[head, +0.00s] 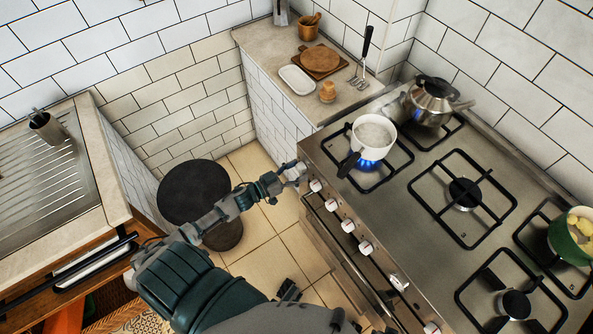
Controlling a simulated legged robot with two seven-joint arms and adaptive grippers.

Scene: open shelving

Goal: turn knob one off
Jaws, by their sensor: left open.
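The stove (430,222) stands at the right with a row of white knobs along its front edge. The nearest clear knob (315,186) is just right of my left gripper (297,170). My left gripper is open at the far-left end of the knob row. Its fingertips are close to the stove front, and they may cover a knob there; I cannot tell whether they touch it.
A steel kettle (431,103) and a green pot (567,243) stand on the stove. A counter with a white tray (297,79) and boards (320,60) adjoins it. A round black stool (194,190) is on the floor left of my arm. A sink unit (40,190) is at the left.

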